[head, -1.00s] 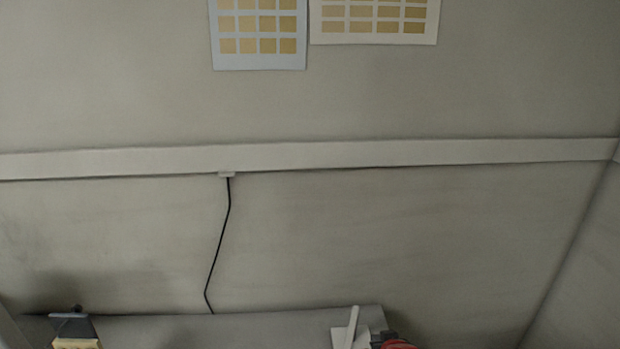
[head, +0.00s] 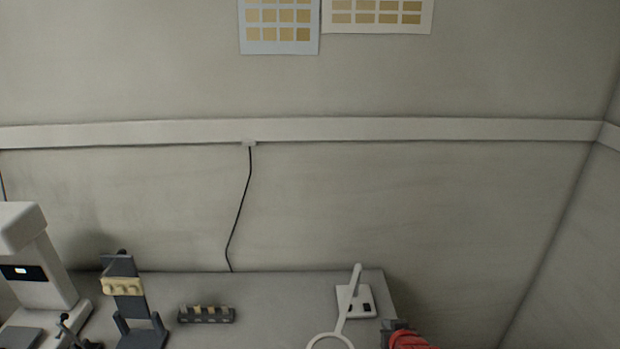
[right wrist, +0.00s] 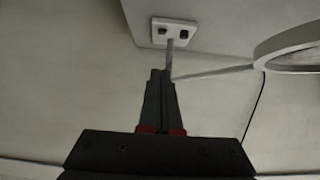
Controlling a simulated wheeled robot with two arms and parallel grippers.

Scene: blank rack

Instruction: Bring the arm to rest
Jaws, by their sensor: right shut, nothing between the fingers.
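My right gripper (head: 393,330) shows at the bottom edge of the head view, right of the table's far right corner area. Only a dark part and a red part of it are in the picture. In the right wrist view its dark fingers (right wrist: 161,74) lie together, shut, with nothing held between them. My left gripper is not in view.
A white ring on a stalk (head: 347,305) stands near a white plate with dark knobs (head: 366,296), left of my right gripper. A dark stand with a beige piece (head: 122,286), a dark rack (head: 207,315) and a white machine (head: 45,275) are further left on the grey table (head: 280,290).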

